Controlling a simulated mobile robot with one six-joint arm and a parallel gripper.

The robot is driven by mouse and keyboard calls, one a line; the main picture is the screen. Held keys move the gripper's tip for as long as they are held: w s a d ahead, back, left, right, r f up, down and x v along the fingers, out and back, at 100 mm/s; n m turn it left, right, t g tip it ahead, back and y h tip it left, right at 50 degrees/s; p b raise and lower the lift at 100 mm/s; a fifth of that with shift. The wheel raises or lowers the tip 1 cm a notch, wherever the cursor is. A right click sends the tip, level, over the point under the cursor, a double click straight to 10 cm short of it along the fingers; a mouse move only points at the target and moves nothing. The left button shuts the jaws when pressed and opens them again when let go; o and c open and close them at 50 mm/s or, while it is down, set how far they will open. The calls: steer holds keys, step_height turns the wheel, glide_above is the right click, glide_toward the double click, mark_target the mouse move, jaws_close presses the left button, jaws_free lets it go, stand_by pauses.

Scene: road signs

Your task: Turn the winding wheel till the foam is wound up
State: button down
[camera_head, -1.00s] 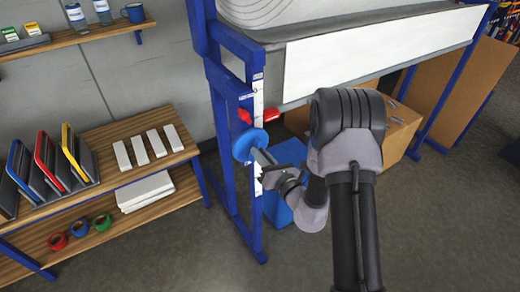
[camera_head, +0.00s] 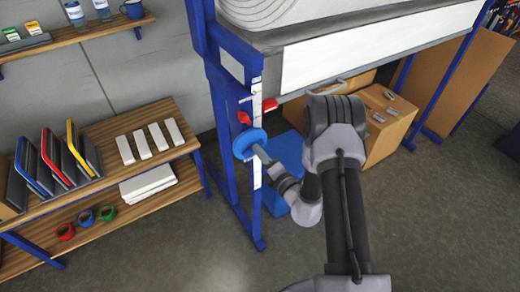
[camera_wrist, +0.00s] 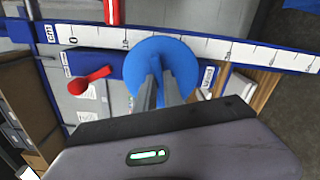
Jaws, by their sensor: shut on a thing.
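The blue winding wheel (camera_head: 248,144) is mounted on the side of the blue metal frame. It fills the middle of the wrist view (camera_wrist: 170,72), in front of a white scale strip. My gripper (camera_head: 262,154) is at the wheel, shut on it; its two fingers (camera_wrist: 160,92) reach to the wheel's face in the wrist view, and the exact grip point is partly hidden by them. The foam (camera_head: 270,12) shows as a white roll with curved layers at the top of the frame, cut off by the picture edge.
A red lever (camera_wrist: 88,80) sits close beside the wheel. A cardboard box (camera_head: 385,125) and a blue object (camera_head: 283,165) stand under the frame. A wooden shelf (camera_head: 150,112) with folders is at left. The floor in front is clear.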

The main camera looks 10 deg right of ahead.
steer(key=shift+m+p, duration=0.3)
steer(key=shift+m, duration=0.3)
steer(key=shift+m, duration=0.3)
steer(key=c, duration=1.5)
jaws_free()
steer(key=shift+o, duration=0.2)
